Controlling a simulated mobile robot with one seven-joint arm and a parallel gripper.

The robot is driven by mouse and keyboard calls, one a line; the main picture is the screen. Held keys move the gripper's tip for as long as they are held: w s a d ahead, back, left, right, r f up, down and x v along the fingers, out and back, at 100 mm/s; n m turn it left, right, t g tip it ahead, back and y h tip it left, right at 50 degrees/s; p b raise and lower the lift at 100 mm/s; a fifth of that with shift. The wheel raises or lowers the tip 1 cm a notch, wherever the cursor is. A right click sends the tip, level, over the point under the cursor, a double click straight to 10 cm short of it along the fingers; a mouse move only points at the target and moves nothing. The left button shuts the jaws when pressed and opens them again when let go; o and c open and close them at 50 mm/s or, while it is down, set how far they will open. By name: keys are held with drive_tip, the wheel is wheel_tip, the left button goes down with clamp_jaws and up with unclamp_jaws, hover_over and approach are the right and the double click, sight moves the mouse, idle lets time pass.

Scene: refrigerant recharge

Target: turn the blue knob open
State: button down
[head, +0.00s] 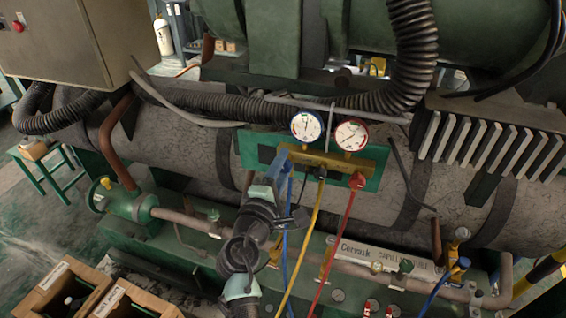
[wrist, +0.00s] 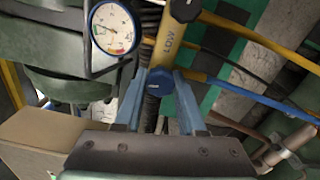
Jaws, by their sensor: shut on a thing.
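The blue knob (wrist: 160,86) sits at the end of the yellow manifold (wrist: 172,45), by the "LOW" lettering, in the wrist view. My gripper (wrist: 160,76) has one blue-grey finger on each side of the knob and is shut on it. In the head view my gripper (head: 281,162) reaches up to the left end of the manifold (head: 340,160), below the left gauge (head: 306,126). There the fingers and arm hide the knob, so its turn angle cannot be told.
A red-rimmed gauge (head: 352,135) and a red knob (head: 357,181) are to the right on the green plate (head: 257,150). Yellow (head: 303,250), red (head: 332,250) and blue hoses hang close beside my arm. Cardboard boxes (head: 65,287) stand at lower left.

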idle(0.3)
drive_tip(key=c, duration=0.5)
unclamp_jaws()
drive_tip(key=shift+s, duration=0.15)
drive_tip(key=v, duration=1.2)
drive_tip(key=shift+s+b, duration=0.35)
drive_tip(key=shift+a, duration=0.15)
